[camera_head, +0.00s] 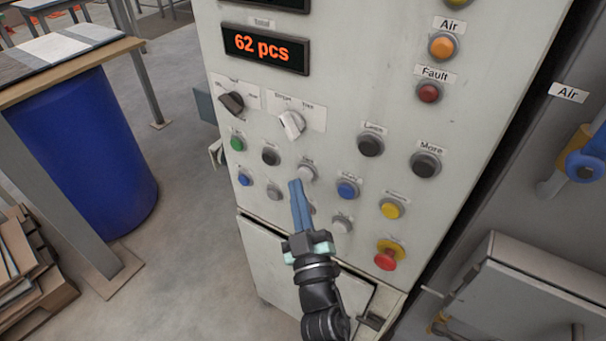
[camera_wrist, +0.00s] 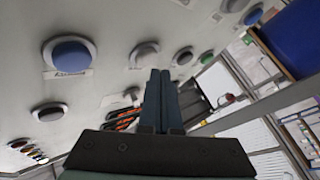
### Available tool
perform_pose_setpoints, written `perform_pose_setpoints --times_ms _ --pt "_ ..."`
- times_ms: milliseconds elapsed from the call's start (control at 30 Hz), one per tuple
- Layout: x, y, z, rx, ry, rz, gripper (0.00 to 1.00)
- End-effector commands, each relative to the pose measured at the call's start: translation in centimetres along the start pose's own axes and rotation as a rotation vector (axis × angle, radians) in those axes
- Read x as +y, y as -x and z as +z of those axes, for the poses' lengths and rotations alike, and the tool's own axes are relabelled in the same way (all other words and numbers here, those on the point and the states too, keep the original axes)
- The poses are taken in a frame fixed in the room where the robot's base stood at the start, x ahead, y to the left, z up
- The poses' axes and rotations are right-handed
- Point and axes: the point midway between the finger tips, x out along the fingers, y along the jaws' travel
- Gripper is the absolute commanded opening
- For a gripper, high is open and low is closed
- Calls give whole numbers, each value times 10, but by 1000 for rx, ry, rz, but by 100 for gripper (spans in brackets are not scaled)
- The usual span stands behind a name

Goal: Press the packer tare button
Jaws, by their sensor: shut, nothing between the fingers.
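The light grey control panel (camera_head: 300,85) carries several push buttons under small labels, most too small to read, so I cannot tell which is the tare button. My gripper (camera_head: 296,184) is shut and empty, its blue-grey fingers pointing up at the panel. In the head view the fingertips lie just below a white button (camera_head: 306,173); I cannot tell whether they touch it. The fingers partly hide another button below it. A blue button (camera_head: 347,189) sits to the right. The wrist view shows the shut fingers (camera_wrist: 160,75) near a grey button (camera_wrist: 145,54), with a blue button (camera_wrist: 71,53) to the left.
A display (camera_head: 265,48) reads "62 pcs". A black knob (camera_head: 232,102) and a white knob (camera_head: 292,123) sit above the buttons. A red mushroom button (camera_head: 387,258) is at lower right. A blue barrel (camera_head: 85,150) stands to the left.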

Motion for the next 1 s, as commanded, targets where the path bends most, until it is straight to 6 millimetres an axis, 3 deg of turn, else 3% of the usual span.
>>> perform_pose_setpoints --times_ms 333,1000 --pt "-3 3 -2 0 -1 -2 0" --pt "-32 42 -31 1 0 -2 0"
